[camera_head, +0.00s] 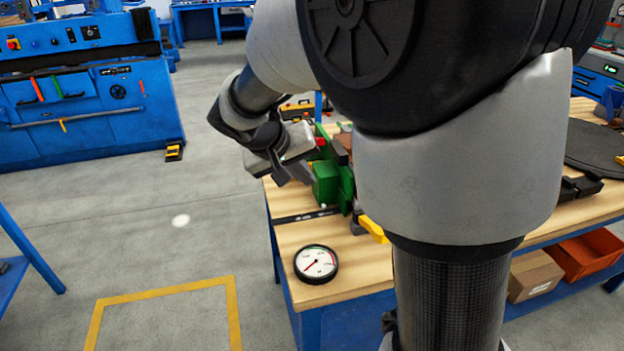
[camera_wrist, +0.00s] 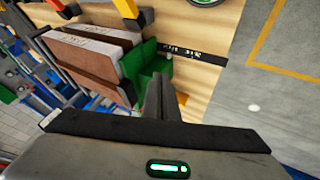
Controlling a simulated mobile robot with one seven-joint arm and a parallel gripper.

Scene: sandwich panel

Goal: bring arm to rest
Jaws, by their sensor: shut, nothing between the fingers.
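My gripper (camera_wrist: 163,97) shows in the wrist view with its fingers together and nothing between them. In the head view my arm crosses the middle and right, and its wrist end hangs by the left edge of the workbench (camera_head: 300,236).
A round gauge (camera_head: 316,264) lies at the bench's near left corner. Orange (camera_head: 592,254) and cardboard (camera_head: 534,275) boxes sit on the shelf below. A blue machine (camera_head: 85,95) stands at the back left. The floor (camera_head: 130,220) left of the bench is open, with yellow marking lines.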

